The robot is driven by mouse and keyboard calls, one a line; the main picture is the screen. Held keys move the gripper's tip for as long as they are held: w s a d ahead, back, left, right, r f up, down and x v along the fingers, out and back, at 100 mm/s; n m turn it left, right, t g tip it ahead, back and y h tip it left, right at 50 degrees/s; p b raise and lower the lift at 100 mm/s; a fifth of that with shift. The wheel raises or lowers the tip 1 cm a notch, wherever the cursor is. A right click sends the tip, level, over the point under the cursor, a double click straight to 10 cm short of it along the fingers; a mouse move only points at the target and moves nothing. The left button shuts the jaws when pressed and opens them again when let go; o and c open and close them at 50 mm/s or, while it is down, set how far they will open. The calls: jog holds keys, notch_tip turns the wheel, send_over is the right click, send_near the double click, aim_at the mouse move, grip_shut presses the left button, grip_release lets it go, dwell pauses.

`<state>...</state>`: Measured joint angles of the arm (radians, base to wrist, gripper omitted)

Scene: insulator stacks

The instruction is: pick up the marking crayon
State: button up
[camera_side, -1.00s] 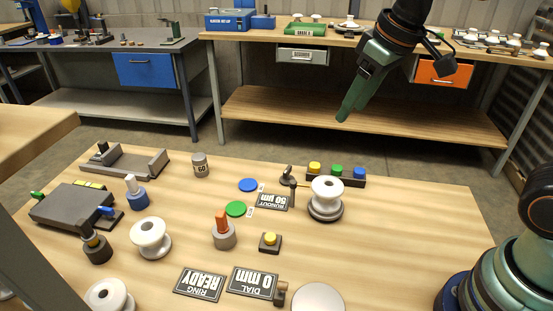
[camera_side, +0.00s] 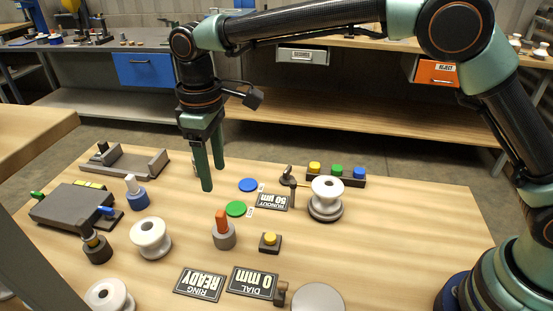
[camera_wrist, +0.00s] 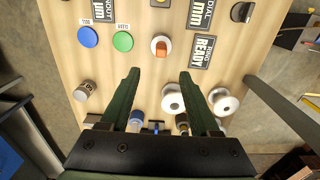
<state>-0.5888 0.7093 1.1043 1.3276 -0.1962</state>
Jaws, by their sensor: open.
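The marking crayon is probably the orange stick (camera_side: 222,221) standing upright in a round grey holder (camera_side: 224,238) near the middle of the bench. In the wrist view the orange stick (camera_wrist: 161,48) shows just beyond the fingertips, roughly centred between them. My gripper (camera_side: 213,178) is open and empty, pointing down above the bench. In the side view it appears behind and slightly left of the orange stick, clearly apart from it. Its two dark green fingers (camera_wrist: 160,72) are spread in the wrist view.
White insulators (camera_side: 150,236) stand left and right (camera_side: 326,196). Also near are a blue-based bottle (camera_side: 136,194), a yellow button (camera_side: 270,241), blue (camera_side: 248,185) and green (camera_side: 236,208) discs, and a grey can (camera_wrist: 85,90). Signs (camera_side: 252,281) lie in front.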

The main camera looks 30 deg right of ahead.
aim_at(220, 213)
notch_tip(220, 213, down, 12)
jog(key=shift+s, duration=0.15)
dwell(0.5)
jog(key=shift+c, duration=0.3)
grip_shut()
